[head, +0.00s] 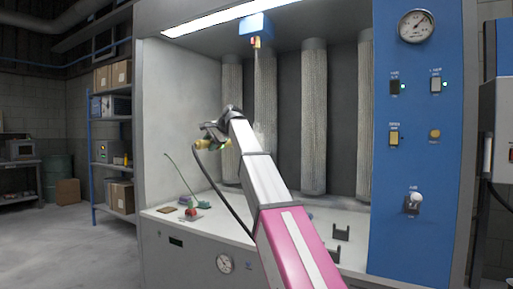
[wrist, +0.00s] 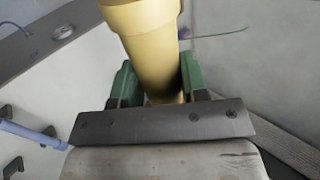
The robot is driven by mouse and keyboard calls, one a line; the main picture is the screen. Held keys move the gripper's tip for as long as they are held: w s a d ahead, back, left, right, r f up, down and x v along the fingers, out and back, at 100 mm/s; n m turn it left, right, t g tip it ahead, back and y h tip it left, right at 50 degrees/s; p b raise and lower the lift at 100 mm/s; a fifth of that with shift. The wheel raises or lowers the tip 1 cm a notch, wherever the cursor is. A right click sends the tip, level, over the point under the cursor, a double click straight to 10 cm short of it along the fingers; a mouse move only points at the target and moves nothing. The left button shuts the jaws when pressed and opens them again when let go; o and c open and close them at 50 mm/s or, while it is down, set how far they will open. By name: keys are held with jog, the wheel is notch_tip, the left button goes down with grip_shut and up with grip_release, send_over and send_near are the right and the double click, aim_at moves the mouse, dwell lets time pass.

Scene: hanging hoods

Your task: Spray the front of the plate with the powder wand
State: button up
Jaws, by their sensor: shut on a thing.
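My gripper (head: 212,138) is at the end of my raised arm, inside the booth's open front and left of its middle. It is shut on the powder wand (head: 201,144), whose yellow body shows beside the jaws, with a dark hose (head: 224,195) hanging below. In the wrist view the yellow wand body (wrist: 154,50) stands between the green pads of my gripper (wrist: 158,84). The wand's tip is not clear. I cannot make out the plate; a small red and yellow hanger (head: 256,42) hangs under the blue block, and my arm covers the area below it.
The booth floor holds a small green-and-red object (head: 193,212) with a thin rod at left, and black brackets (head: 341,232) at right. Tall pleated filters (head: 314,120) line the back. A blue control panel (head: 415,150) stands at right, shelves (head: 113,150) at left.

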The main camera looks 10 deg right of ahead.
jog(key=shift+r, duration=1.55)
jog(key=shift+f, duration=3)
jog(key=shift+r, duration=1.5)
jog(key=s+a, duration=0.6)
jog(key=s, duration=0.2)
dwell(1.0)
jog(key=shift+a, duration=0.1)
